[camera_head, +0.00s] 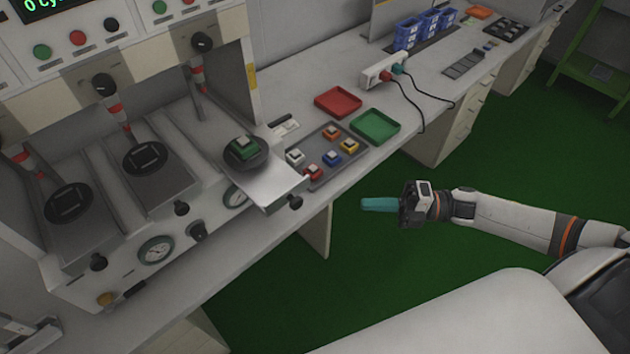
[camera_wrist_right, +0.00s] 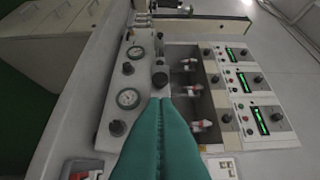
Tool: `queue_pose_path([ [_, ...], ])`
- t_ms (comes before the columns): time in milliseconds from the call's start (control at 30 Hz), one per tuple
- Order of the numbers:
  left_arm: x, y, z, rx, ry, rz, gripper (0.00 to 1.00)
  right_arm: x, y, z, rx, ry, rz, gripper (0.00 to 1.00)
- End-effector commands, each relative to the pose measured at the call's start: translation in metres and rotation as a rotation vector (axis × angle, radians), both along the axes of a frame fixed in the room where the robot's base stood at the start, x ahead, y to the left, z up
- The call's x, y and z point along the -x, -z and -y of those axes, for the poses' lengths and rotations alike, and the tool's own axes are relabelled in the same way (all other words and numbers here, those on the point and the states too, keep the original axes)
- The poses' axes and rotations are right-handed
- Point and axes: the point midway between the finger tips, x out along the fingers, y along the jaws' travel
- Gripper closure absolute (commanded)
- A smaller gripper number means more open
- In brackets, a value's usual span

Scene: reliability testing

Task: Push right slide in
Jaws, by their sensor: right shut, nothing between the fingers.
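The right slide (camera_head: 279,189) is a pale metal plate pulled out of the test machine, beyond the front panel. A dark knob (camera_head: 295,202) sits at the slide's front end. My right gripper (camera_head: 364,204) has teal fingers and is shut and empty, to the right of the knob and apart from it, out past the bench edge. In the right wrist view the shut fingers (camera_wrist_right: 160,103) point at the machine; a dark knob (camera_wrist_right: 160,79) shows just beyond their tips. My left gripper is not in view.
Two other slides (camera_head: 172,190) and (camera_head: 87,225) sit pushed in at left. A grey tray (camera_head: 318,178) of coloured blocks, a red tray (camera_head: 338,101) and a green tray (camera_head: 375,125) lie right of the slide. Space between gripper and knob looks clear.

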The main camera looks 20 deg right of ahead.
Motion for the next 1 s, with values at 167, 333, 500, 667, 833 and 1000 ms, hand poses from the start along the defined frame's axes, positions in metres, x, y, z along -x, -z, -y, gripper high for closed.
queue_pose_path([
  [167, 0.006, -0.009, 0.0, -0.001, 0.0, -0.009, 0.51, -0.01, -0.005, -0.021, -0.005, -0.003, 0.006, 1.0],
  [333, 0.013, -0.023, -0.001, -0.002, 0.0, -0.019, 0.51, -0.026, -0.007, -0.053, -0.006, -0.001, 0.005, 1.0],
  [500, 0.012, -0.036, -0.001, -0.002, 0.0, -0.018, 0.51, -0.041, -0.006, -0.086, -0.005, 0.0, 0.003, 1.0],
  [667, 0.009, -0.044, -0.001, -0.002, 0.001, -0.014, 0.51, -0.064, -0.004, -0.097, -0.002, 0.002, 0.003, 1.0],
  [833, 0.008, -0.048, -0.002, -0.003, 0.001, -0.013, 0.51, -0.077, -0.002, -0.101, 0.0, 0.001, 0.001, 1.0],
  [1000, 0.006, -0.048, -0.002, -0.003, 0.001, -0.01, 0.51, -0.079, 0.0, -0.102, -0.001, 0.0, 0.0, 1.0],
])
